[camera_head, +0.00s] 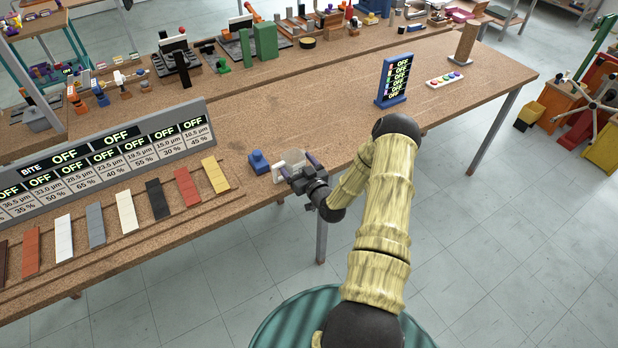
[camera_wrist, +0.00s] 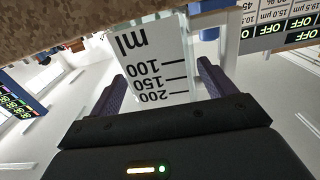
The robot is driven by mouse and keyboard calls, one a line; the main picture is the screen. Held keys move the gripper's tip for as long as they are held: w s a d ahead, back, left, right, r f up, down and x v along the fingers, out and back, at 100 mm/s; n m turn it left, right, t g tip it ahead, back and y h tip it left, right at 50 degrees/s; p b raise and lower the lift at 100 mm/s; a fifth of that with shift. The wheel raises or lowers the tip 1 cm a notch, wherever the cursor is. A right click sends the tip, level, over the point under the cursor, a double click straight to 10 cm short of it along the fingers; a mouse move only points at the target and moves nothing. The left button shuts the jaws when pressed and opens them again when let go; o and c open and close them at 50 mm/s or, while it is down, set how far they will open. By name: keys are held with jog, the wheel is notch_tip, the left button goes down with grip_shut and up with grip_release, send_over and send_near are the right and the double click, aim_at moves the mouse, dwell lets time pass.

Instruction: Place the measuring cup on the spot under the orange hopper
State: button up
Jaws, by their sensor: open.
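The measuring cup (camera_head: 290,160) is a clear cup with a white scale panel, near the front edge of the wooden table. In the wrist view the cup (camera_wrist: 158,62) appears upside down, its ml marks facing the camera. My gripper (camera_head: 298,168) is at the cup. In the wrist view my open gripper (camera_wrist: 160,82) has one dark finger on each side of the cup. I cannot tell if either finger touches it. I cannot surely pick out the orange hopper or the spot under it. Small orange-topped devices (camera_head: 98,92) stand at the back left.
A small blue block (camera_head: 258,162) sits just left of the cup. A grey panel (camera_head: 120,150) with OFF displays and a row of coloured slabs (camera_head: 125,211) are farther left. A blue display stand (camera_head: 393,80) is at the back right. Table surface (camera_head: 300,110) behind the cup is clear.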

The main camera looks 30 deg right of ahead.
jog(key=s+b, duration=0.3)
jog(key=s, duration=0.8)
jog(key=shift+s+d, duration=0.15)
jog(key=w+a+r+n+g, duration=0.1)
jog(key=a+r+n+g, duration=0.25)
jog(key=a+g, duration=0.5)
jog(key=s+a+r+m+g, duration=0.2)
jog(key=s+a+r+g, duration=0.1)
jog(key=s+r, duration=0.3)
jog(key=s+a+r+m+g, duration=0.1)
jog(key=s+a+r+g, duration=0.3)
jog(key=s, duration=0.6)
notch_tip(320, 180, up, 2)
jog(key=shift+a+r+m+h, duration=0.1)
jog(key=shift+a+m+h, duration=0.25)
jog(key=shift+a, duration=0.85)
